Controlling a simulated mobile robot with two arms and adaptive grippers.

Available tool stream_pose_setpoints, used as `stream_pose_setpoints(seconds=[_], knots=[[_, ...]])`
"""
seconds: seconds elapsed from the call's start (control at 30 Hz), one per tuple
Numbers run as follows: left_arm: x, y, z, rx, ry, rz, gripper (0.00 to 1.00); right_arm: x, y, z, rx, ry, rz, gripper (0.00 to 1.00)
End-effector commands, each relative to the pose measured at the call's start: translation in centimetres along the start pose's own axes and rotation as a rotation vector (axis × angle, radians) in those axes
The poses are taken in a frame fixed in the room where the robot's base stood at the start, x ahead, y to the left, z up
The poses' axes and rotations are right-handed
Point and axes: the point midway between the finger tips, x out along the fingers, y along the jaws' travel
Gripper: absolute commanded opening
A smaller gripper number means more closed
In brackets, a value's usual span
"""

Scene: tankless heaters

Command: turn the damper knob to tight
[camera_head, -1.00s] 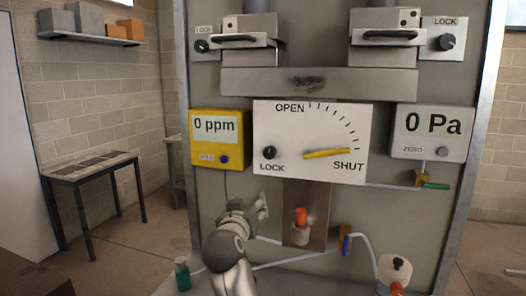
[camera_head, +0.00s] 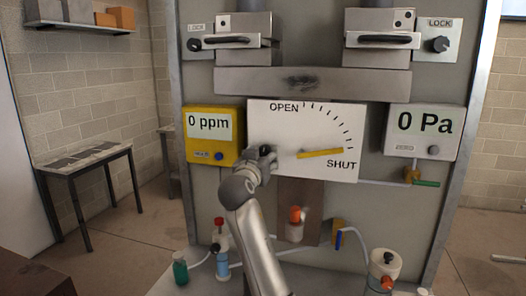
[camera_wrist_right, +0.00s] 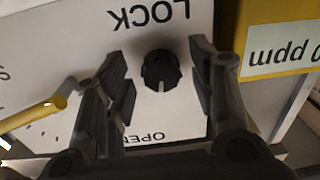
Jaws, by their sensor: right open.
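The white damper panel (camera_head: 310,120) carries OPEN, SHUT and LOCK lettering. Its yellow lever (camera_head: 320,153) points near SHUT. The black round damper knob (camera_wrist_right: 161,71) sits beside the LOCK lettering, upside down in the right wrist view. A pale mark on the knob points down there, towards OPEN. No "tight" lettering is legible. My right gripper (camera_head: 264,153) is at the panel's lower left and hides most of the knob in the head view. In the wrist view its fingers (camera_wrist_right: 163,88) are open, one on each side of the knob, with gaps. My left gripper is out of view.
A yellow ppm meter (camera_head: 213,137) is close left of the gripper. A Pa gauge (camera_head: 425,132) is at right. Two more LOCK knobs (camera_head: 194,44) (camera_head: 438,44) sit higher up. Bottles (camera_head: 181,270) and an orange-capped fitting (camera_head: 296,222) stand below.

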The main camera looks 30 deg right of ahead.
Motion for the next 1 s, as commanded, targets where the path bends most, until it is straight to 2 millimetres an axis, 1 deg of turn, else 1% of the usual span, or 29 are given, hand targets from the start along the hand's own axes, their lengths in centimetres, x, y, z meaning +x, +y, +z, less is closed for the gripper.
stream_pose_setpoints(seconds=[0.13, 0.37, 0.4, 0.73, 0.77, 1.0], knots=[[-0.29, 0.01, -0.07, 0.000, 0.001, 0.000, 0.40, 0.72, 0.05, -0.02, 0.001, -0.001, 0.000, 0.52], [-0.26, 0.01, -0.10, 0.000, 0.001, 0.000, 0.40, 0.79, 0.03, 0.05, 0.001, 0.000, 0.000, 0.52], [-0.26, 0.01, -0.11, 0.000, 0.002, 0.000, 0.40, 0.78, 0.03, 0.05, 0.001, 0.000, 0.000, 0.51], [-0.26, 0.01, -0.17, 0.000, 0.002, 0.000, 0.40, 0.75, 0.02, 0.06, 0.000, 0.000, 0.000, 0.08], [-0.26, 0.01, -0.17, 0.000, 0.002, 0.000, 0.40, 0.75, 0.02, 0.06, 0.000, 0.000, 0.000, 0.07], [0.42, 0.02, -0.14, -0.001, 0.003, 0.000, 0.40, 0.73, -0.05, 0.27, 0.025, 0.001, -0.001, 0.07]])
